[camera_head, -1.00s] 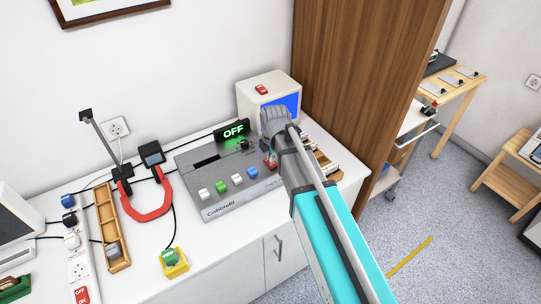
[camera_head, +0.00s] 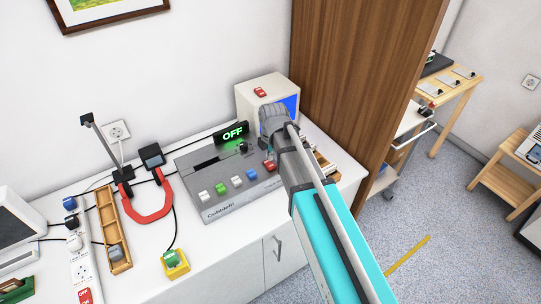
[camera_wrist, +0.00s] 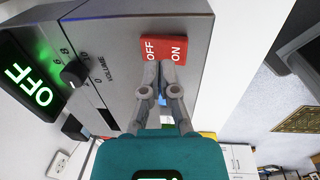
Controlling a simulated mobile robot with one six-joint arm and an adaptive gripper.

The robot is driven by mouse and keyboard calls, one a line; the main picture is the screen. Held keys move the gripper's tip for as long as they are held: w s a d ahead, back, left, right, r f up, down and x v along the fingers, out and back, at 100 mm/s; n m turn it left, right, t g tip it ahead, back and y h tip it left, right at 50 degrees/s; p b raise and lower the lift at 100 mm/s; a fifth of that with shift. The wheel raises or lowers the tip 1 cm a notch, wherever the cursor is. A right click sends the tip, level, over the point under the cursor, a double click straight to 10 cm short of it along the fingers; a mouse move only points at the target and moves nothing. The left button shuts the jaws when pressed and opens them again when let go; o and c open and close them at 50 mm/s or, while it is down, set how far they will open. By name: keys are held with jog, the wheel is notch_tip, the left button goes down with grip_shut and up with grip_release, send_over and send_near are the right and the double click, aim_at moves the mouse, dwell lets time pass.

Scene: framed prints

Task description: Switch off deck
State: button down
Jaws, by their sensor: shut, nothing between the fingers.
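The deck (camera_head: 215,212) is a grey box on the white counter, with several coloured buttons and a slot. Its black display (camera_head: 232,133) shows a green OFF, also seen sideways in the wrist view (camera_wrist: 27,82). Its red rocker switch (camera_wrist: 164,49), marked OFF and ON, is beside the volume knob (camera_wrist: 73,74); it also shows by my arm in the head view (camera_head: 269,166). My gripper (camera_wrist: 159,68) is shut and empty, its fingertips at the switch's lower edge. I cannot tell whether they touch it. In the head view my wrist hides the fingertips.
A cream box with a blue screen (camera_head: 291,103) and its own red switch (camera_head: 260,92) stands behind the deck. A tall wooden panel (camera_head: 350,80) rises at right.

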aim_at(271, 162)
notch_tip(271, 162, up, 12)
jog(key=w+a+p, duration=0.1)
jog(key=p, duration=1)
jog(key=shift+w, duration=0.3)
jog(key=shift+f, duration=0.1)
jog(key=s+d+m, duration=0.6)
jog(key=d+m, duration=0.5)
jog(key=m, duration=0.1)
jog(key=s+d+m+g, duration=0.1)
jog(key=s+d+m, duration=0.6)
jog(key=d+m, duration=0.4)
jog(key=shift+s+d+m+h, duration=0.25)
jog(key=shift+m+h, duration=0.15)
jog(key=shift+m, duration=0.7)
dwell(0.7)
